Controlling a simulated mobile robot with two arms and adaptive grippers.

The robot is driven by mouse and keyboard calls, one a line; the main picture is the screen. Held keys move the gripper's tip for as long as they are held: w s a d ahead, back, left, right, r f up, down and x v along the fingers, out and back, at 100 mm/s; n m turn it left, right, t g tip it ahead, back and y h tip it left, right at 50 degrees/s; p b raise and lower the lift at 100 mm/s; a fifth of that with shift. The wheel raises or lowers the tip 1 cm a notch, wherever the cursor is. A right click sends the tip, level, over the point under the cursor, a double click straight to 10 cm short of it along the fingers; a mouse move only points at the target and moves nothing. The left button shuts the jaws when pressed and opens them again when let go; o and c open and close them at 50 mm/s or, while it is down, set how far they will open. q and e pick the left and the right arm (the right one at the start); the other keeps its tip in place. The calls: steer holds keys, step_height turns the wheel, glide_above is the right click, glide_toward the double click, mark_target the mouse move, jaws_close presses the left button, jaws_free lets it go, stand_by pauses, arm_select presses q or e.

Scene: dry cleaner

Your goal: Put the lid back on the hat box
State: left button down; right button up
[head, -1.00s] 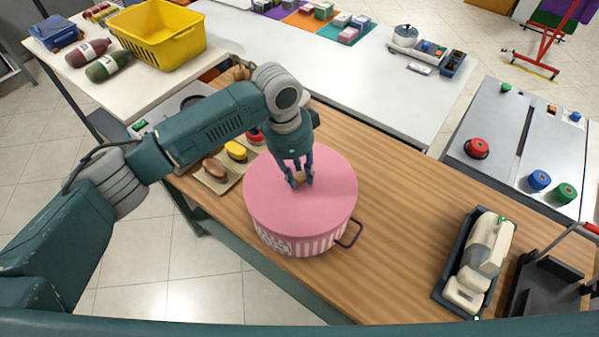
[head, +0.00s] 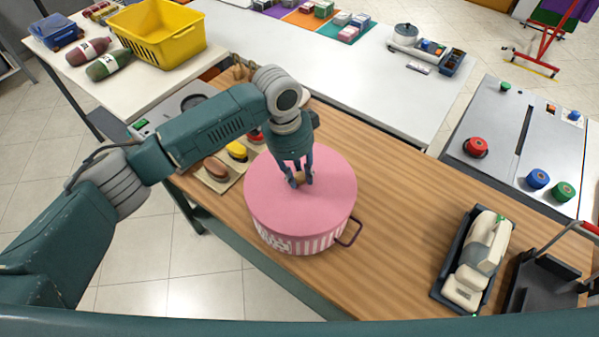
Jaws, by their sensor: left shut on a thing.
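The hat box (head: 300,243) stands upright on the wooden counter, with pink and white stripes and a dark handle on its right side. The pink round lid (head: 322,207) lies over the top of the box and looks level. My left gripper (head: 299,182) is above the middle of the lid, its fingers shut on the small tan knob (head: 300,178) there. The fingers partly hide the knob. Whether the lid's rim is fully seated all round cannot be told from this view. My right gripper is not in view.
Brushes (head: 237,150) lie on a tray left of the box. A cream device in a dark tray (head: 440,285) stands at the right. The wooden counter (head: 395,205) is bare between box and device. A yellow basket (head: 160,38) stands on the back table.

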arm_select(q)
steer(key=shift+p, duration=0.45)
stand_by(0.4)
steer(key=c, duration=1.4)
jaws_free()
steer(key=shift+o, duration=0.7)
steer(key=o, duration=0.4)
steer(key=shift+r, duration=0.1)
